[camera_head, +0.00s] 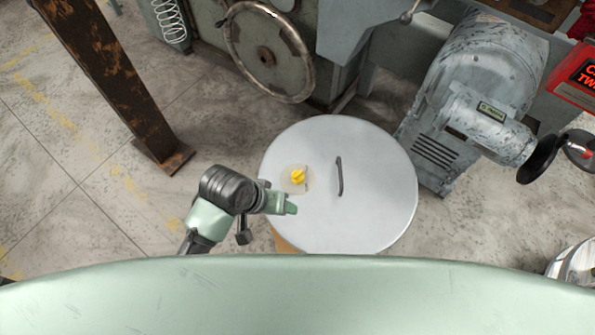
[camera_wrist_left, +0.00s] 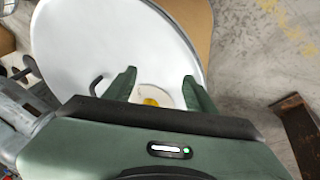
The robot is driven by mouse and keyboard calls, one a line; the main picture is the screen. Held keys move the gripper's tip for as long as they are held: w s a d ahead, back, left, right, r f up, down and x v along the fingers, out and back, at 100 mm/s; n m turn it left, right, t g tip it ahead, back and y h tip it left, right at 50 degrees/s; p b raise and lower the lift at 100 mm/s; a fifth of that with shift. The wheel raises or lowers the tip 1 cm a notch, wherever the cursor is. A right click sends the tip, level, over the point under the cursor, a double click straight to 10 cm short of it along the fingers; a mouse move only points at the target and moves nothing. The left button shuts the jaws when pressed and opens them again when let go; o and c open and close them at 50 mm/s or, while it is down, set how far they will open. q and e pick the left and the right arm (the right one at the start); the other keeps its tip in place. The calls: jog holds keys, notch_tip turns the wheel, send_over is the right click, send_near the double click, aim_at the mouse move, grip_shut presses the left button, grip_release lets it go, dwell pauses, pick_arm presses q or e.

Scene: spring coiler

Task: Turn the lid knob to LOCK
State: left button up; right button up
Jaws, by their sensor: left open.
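The round pale-grey lid (camera_head: 375,205) lies flat near the middle of the head view and fills the upper part of the left wrist view (camera_wrist_left: 90,40). The yellow knob (camera_head: 298,176) sits on a pale round plate (camera_head: 288,184) towards the lid's left side. Its markings are too small to read. My left gripper (camera_head: 290,208) is over the lid's left edge, apart from the knob. In the left wrist view its fingers (camera_wrist_left: 160,80) are open and empty, with the knob (camera_wrist_left: 150,102) partly hidden between them. My right gripper is not in view.
A dark bar handle (camera_head: 340,176) stands on the lid, right of the knob. A rusty post (camera_head: 110,75) stands at the left. A machine with a handwheel (camera_head: 268,52) is behind, and a grey motor (camera_head: 480,75) is at the right. Bare floor lies left of the lid.

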aim_at(298, 173)
pick_arm(q)
jog(key=shift+g, duration=0.8)
jog(key=w+d, duration=0.1)
jog(key=d, duration=0.1)
jog(key=w+d+r, duration=0.1)
jog(key=w+d, duration=0.1)
jog(key=d, duration=0.1)
jog(key=w+d, duration=0.1)
jog(key=d, duration=0.1)
jog(key=shift+w+d+r, duration=0.3)
jog(key=shift+w+r, duration=0.05)
jog(key=w, duration=0.1)
jog(key=w+y, duration=0.1)
jog(key=shift+w+d+r+g, duration=0.15)
jog(key=shift+w+r+g, duration=0.05)
jog(key=shift+w+g, duration=0.1)
jog(key=w+a, duration=0.1)
jog(key=w+a+r+n+y, duration=0.1)
jog(key=w+a+y, duration=0.1)
jog(key=w, duration=0.1)
jog(key=shift+r+n+b, duration=0.15)
jog(key=shift+n+b, duration=0.15)
jog(key=shift+n, duration=0.1)
jog(key=shift+w+y, duration=0.15)
jog(key=shift+y, duration=0.15)
jog(key=shift+a+f, duration=0.1)
jog(key=shift+f, duration=0.3)
notch_tip(298, 173, down, 7)
jog(key=shift+r, duration=0.1)
grip_shut()
